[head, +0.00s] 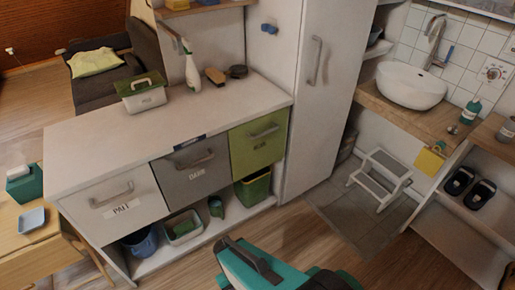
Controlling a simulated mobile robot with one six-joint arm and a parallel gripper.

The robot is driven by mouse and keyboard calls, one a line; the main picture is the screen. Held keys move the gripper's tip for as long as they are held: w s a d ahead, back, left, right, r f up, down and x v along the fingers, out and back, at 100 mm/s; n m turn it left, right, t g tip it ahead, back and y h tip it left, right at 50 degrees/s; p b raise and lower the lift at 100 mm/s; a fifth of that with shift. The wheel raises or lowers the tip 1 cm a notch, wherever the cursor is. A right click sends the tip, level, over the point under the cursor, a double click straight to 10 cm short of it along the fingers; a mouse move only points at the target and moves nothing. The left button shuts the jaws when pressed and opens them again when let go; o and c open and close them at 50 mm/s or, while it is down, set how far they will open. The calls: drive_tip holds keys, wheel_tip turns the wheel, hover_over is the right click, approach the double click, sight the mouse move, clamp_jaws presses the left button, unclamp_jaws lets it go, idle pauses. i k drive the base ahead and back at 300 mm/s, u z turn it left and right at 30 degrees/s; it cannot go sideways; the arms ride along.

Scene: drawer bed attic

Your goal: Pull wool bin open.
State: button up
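The green bin front (257,142) is at the right end of a row of three under the white counter, and its small label is too blurred to read with certainty but may say wool. The white bin front (113,205) at the left has a label that seems to read PALE. Teal and black parts, likely of my arm, show at the bottom centre. My gripper's fingers cannot be made out.
A lower shelf holds a blue bucket (139,241), a grey tub (184,228) and a green basket (253,189). A tall white cabinet (318,95) stands right of the bins. A white step stool (380,179) stands beyond it. Wooden floor before the bins looks clear.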

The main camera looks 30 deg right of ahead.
sight(259, 143)
drive_tip(key=k, duration=1.35)
drive_tip(key=u, duration=0.55)
drive_tip(key=i, duration=1.45)
drive_tip(key=u, duration=0.05)
